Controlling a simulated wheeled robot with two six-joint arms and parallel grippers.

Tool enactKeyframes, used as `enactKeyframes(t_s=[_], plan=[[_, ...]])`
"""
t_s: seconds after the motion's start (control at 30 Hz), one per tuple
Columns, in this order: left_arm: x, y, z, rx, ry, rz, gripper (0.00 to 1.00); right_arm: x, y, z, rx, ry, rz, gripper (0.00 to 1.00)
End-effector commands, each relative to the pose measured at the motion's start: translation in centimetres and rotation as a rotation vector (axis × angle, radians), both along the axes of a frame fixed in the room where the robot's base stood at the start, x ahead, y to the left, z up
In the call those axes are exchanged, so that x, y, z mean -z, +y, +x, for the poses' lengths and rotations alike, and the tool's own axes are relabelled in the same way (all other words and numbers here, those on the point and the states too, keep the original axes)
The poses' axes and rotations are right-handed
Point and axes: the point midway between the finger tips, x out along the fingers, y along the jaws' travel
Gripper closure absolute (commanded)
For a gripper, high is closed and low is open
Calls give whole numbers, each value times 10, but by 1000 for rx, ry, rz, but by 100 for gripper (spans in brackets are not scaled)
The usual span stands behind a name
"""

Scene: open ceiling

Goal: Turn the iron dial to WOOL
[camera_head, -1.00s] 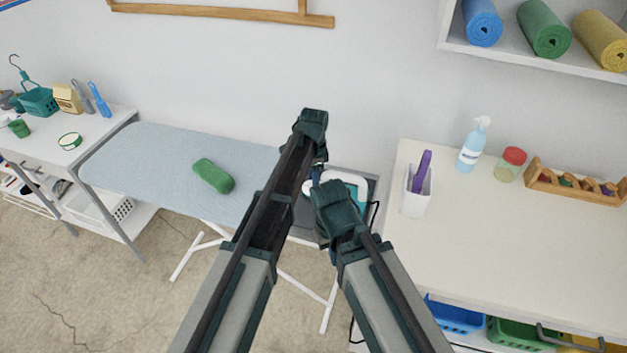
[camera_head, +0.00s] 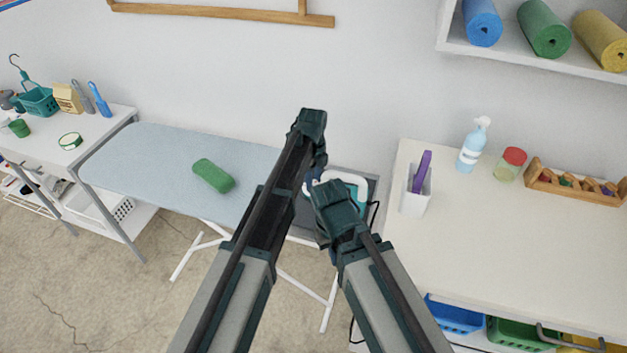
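The iron (camera_head: 355,186), white with teal, sits on the grey rest (camera_head: 358,172) at the right end of the ironing board. My two arms cover most of it, and its dial is hidden. My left gripper (camera_head: 316,172) is at the iron's left side, mostly behind its own arm. My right gripper (camera_head: 325,235) is over the iron's near side, partly covered by its own wrist. The fingers of both are too hidden to tell whether they are open or shut.
The pale blue ironing board (camera_head: 150,160) holds a green rolled cloth (camera_head: 213,176). A white counter (camera_head: 490,240) on the right carries a white holder (camera_head: 416,193), a spray bottle (camera_head: 473,146) and a jar (camera_head: 510,163). A dark cord hangs right of the iron.

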Motion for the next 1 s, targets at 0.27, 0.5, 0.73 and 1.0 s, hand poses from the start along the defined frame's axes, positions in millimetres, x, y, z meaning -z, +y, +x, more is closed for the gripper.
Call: enactKeyframes(t_s=[0.27, 0.5, 0.73, 1.0], plan=[[0, 0, 0, 98, 0, 0, 100, 0, 0, 0, 0, 0, 0, 100], [0, 0, 0, 125, 0, 0, 100, 0, 0, 0, 0, 0, 0, 100], [0, 0, 0, 126, 0, 0, 100, 0, 0, 0, 0, 0, 0, 100], [0, 0, 0, 125, 0, 0, 32, 0, 0, 0, 0, 0, 0, 100]])
